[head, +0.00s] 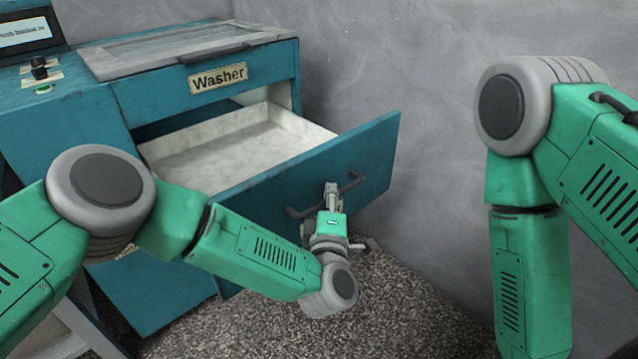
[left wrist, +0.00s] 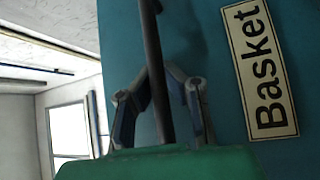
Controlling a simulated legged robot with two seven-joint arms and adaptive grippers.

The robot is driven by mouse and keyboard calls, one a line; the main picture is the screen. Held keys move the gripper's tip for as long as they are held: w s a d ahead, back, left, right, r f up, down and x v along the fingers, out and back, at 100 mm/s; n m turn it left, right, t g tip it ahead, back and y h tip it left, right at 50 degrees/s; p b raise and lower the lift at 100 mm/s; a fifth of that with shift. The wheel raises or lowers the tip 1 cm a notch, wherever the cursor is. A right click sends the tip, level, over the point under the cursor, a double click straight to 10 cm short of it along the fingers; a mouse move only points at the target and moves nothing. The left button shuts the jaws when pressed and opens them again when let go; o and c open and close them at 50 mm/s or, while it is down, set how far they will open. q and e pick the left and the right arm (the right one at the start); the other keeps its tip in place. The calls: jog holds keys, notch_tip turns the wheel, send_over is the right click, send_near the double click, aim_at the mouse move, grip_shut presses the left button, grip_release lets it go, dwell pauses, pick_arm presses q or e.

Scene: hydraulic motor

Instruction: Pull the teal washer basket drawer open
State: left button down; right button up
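The teal washer basket drawer (head: 376,150) stands pulled out of the cabinet, and its pale, empty-looking inside shows. A dark bar handle (head: 300,211) runs across its front. My left gripper (head: 331,190) is at the middle of this handle. In the left wrist view, the fingers of my left gripper (left wrist: 158,76) close in from both sides on the handle bar (left wrist: 152,40), which passes between them. The "Basket" label (left wrist: 262,70) on the drawer front is right of the fingers. My right arm hangs at the right of the head view; its gripper is out of frame.
The teal washer cabinet (head: 60,110) with a "Washer" label (head: 218,78) and a lidded top stands at the left. A grey wall (head: 420,60) rises behind and to the right. Speckled floor (head: 400,310) lies clear in front of the drawer.

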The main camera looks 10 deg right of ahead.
pick_arm(q)
jog(key=s+d, duration=0.3)
jog(key=s, duration=0.2)
jog(key=shift+s+d+f+p, duration=0.15)
jog(key=shift+d+f+p, duration=0.1)
jog(key=shift+f+p, duration=0.15)
jog(key=shift+f, duration=0.1)
jog(key=c, duration=1.6)
grip_release()
jog(key=shift+o, duration=0.2)
jog(key=shift+r, duration=0.2)
jog(key=v, duration=1.1)
jog(key=shift+s+a, duration=0.2)
jog(key=shift+s, duration=0.1)
